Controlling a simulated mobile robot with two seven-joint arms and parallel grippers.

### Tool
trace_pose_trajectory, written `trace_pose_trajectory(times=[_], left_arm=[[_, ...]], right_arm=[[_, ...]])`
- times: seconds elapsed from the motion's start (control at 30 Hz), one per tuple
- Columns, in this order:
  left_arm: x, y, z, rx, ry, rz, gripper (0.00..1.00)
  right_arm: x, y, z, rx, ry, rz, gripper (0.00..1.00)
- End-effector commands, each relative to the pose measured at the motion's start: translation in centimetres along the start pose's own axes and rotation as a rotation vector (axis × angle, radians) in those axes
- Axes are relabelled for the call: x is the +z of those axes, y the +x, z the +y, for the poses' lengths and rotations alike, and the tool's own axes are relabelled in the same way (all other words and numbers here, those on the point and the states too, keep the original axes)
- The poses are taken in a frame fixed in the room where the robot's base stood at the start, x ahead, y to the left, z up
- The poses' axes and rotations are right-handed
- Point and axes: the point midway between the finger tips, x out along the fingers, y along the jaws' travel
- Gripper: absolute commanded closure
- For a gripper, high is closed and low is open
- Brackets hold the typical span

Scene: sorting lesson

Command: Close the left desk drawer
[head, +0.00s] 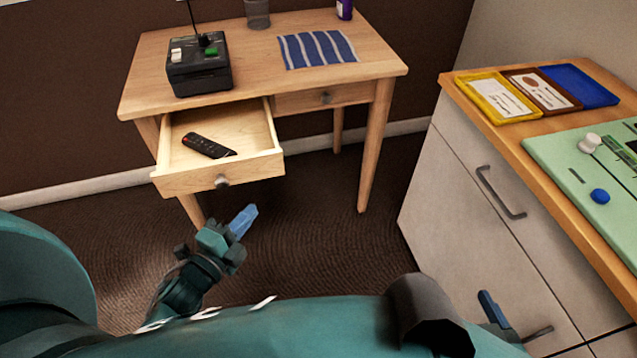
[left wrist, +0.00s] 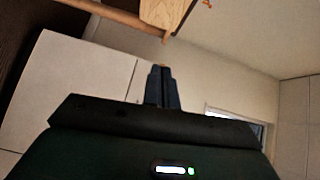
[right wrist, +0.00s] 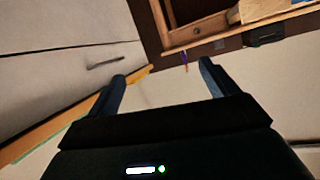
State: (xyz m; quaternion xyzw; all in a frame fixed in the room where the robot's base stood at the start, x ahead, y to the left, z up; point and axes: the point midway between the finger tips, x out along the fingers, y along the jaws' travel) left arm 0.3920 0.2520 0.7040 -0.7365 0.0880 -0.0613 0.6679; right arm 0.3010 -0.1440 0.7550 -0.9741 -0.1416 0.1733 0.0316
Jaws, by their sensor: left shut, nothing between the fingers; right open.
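The left desk drawer (head: 218,181) is pulled out of the wooden desk (head: 250,79), and a black remote (head: 208,146) lies inside it. Its front has a round grey knob (head: 222,181). My left gripper (head: 243,221) is shut and empty, in front of and below the drawer front, apart from it. Its shut fingers also show in the left wrist view (left wrist: 162,86). My right gripper (head: 493,309) is low at the right by the white cabinet, partly hidden by my arm. In the right wrist view its fingers (right wrist: 162,85) are spread with nothing between them.
The right desk drawer (head: 324,97) is shut. A black box with buttons (head: 198,73), a striped blue cloth (head: 318,49) and a cup (head: 257,14) stand or lie on the desk. A white cabinet (head: 460,190) with trays on top is at the right. Carpet between is clear.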

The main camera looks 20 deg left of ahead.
Motion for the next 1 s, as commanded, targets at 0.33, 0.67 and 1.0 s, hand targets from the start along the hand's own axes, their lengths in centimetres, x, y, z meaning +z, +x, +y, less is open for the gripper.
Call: trace_pose_trajectory(times=[0.33, 0.67, 1.0], left_arm=[[0.5, 2.3, 0.4, -0.030, 0.109, 0.026, 1.00], [0.3, 9.3, 0.2, -0.029, 0.104, 0.024, 1.00], [2.7, 12.8, 0.0, -0.025, 0.104, 0.024, 1.00]], right_arm=[[0.1, -0.1, 0.0, -0.001, 0.004, 0.021, 0.14], [0.1, -0.2, 0.1, 0.001, 0.001, 0.029, 0.14], [0.0, -0.3, 0.1, 0.003, -0.001, 0.037, 0.14]])
